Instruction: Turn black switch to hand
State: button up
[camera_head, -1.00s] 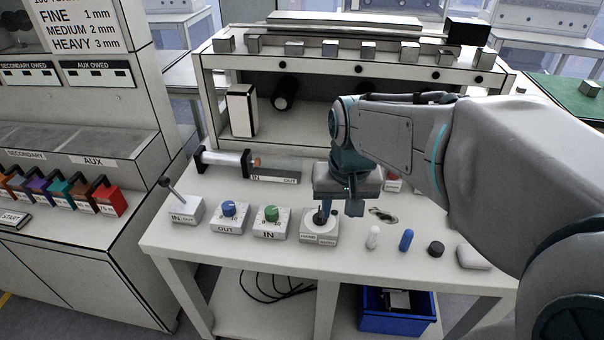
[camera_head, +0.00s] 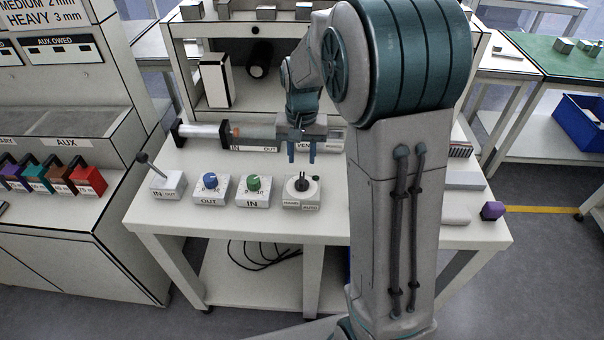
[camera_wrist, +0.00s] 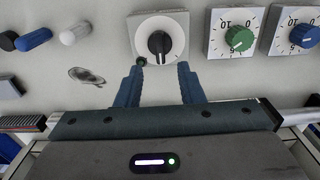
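The black switch (camera_head: 301,184) is a round knob on a small white box (camera_head: 289,204), with two small labels on its front that are hard to read. In the wrist view the black switch (camera_wrist: 160,42) shows a raised bar running roughly up and down the picture. Its exact setting is hard to tell. My gripper (camera_head: 301,156) hangs behind and above the box with its blue fingers pointing down. In the wrist view my gripper (camera_wrist: 160,80) has its fingers spread and nothing between them. The fingers are apart from the switch.
Left of the switch stand a green dial (camera_head: 253,184), a blue dial (camera_head: 210,181) and a lever box (camera_head: 168,186). The wrist view shows a white peg (camera_wrist: 75,33) and a blue peg (camera_wrist: 34,39) on the other side. A shelf rises behind.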

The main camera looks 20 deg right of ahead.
aim_at(302, 177)
notch_tip(302, 177, down, 8)
jog(key=shift+r, duration=0.2)
grip_shut()
